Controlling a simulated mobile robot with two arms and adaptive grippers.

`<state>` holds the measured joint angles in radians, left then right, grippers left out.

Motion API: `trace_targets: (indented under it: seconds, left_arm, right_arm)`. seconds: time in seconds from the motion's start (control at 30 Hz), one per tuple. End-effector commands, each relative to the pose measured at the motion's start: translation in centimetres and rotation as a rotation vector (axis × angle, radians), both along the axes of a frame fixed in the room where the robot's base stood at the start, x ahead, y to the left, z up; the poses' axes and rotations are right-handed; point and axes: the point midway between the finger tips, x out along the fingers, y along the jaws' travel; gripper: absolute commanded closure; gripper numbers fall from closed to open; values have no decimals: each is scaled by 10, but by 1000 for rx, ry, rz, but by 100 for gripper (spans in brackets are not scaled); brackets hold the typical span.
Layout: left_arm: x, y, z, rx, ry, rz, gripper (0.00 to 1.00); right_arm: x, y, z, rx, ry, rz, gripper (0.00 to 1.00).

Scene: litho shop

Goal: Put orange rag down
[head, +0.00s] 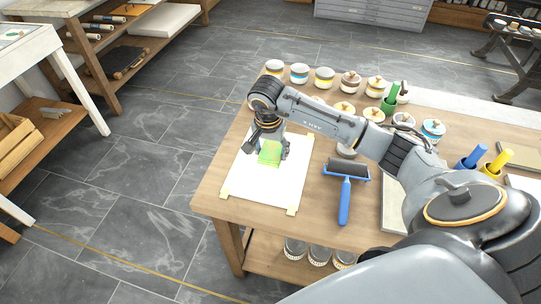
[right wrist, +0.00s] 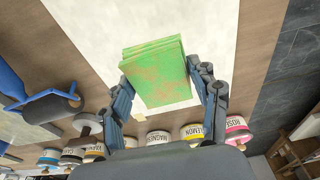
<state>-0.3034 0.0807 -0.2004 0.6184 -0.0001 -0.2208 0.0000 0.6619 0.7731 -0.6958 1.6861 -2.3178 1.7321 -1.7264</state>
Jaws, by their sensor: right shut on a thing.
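A folded green rag with orange-brown smudges (head: 269,155) is in my right gripper (head: 268,146), over a white sheet (head: 250,185) taped at its corners to the wooden table (head: 310,222). No plainly orange rag shows. In the right wrist view, the green rag (right wrist: 155,68) sits between the two fingers of the right gripper (right wrist: 162,84), with the white sheet (right wrist: 85,25) beyond it. I cannot tell whether the rag touches the sheet. My left gripper is not in view.
A blue-handled roller (head: 345,190) lies right of the sheet. Several ink cans (head: 324,78) stand along the table's back, with blue and yellow bottles (head: 496,163) at the right. Stone floor (head: 120,190) lies open to the left.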

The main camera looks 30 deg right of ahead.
Motion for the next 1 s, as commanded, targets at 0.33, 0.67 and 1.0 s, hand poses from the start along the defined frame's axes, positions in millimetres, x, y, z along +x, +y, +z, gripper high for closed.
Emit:
trace_targets:
  seconds: [0.33,0.67,1.0]
  left_arm:
    - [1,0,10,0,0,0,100]
    - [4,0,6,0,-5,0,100]
    - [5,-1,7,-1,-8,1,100]
  right_arm:
    - [5,-2,-37,1,1,2,70]
    - [5,-2,-41,-2,0,2,70]
    - [5,-2,-40,0,0,1,16]
